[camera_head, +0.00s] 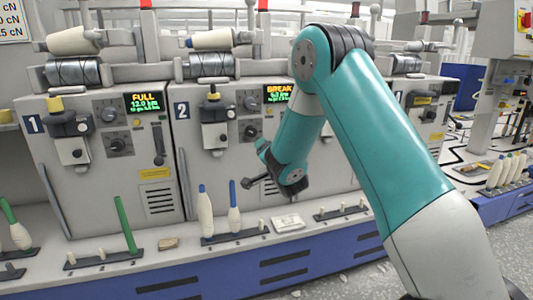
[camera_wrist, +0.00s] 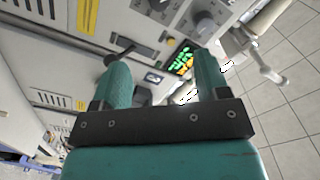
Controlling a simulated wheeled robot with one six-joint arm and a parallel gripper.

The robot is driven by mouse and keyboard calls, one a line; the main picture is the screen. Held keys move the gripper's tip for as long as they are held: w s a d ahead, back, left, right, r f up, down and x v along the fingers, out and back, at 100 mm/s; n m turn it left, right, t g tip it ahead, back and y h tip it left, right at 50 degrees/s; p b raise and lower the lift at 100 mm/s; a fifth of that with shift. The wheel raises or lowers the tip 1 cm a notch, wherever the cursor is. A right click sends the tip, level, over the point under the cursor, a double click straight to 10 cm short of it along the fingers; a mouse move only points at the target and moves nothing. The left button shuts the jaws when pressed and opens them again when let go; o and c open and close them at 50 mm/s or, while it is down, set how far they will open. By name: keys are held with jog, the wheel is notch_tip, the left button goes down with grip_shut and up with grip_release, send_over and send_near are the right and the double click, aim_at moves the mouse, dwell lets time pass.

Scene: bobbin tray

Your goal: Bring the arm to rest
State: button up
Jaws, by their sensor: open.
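My gripper (camera_wrist: 161,78) is open in the wrist view, its two teal fingers apart with nothing held between them. Behind the gap is the machine front with a lit green and orange display (camera_wrist: 182,60). A black lever (camera_wrist: 122,53) shows beside the left finger; I cannot tell whether they touch. In the head view my teal arm reaches in from the lower right and bends down at the elbow. Its wrist end hangs in front of the second machine unit, above the ledge, and covers part of that unit. The fingertips are not clear there.
Unit 1's display (camera_head: 145,102) reads FULL, and unit 2's display (camera_head: 279,93) reads BREAK. On the ledge, a white bobbin with a blue top (camera_head: 205,213), a blue one (camera_head: 234,212) and a green tube (camera_head: 127,225) stand upright. More bobbins (camera_head: 508,171) stand at the right.

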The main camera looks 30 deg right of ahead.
jog(key=s+a+r+n+g+y, duration=0.3)
jog(key=s+a+n+g+y, duration=0.6)
jog(key=s+a, duration=1)
jog(key=s+a+r+n+g, duration=0.1)
jog(key=s+a+n+g, duration=0.4)
jog(key=s, duration=0.5)
jog(key=s+a+r+n+g, duration=0.1)
jog(key=s+a+n+g, duration=0.2)
jog(key=s+n, duration=0.55)
notch_tip(320, 180, up, 28)
jog(key=s+m+p, duration=0.1)
jog(key=m+p, duration=0.1)
jog(key=p, duration=2.6)
jog(key=shift+r+p, duration=0.15)
jog(key=shift+p, duration=0.2)
jog(key=shift+a, duration=0.1)
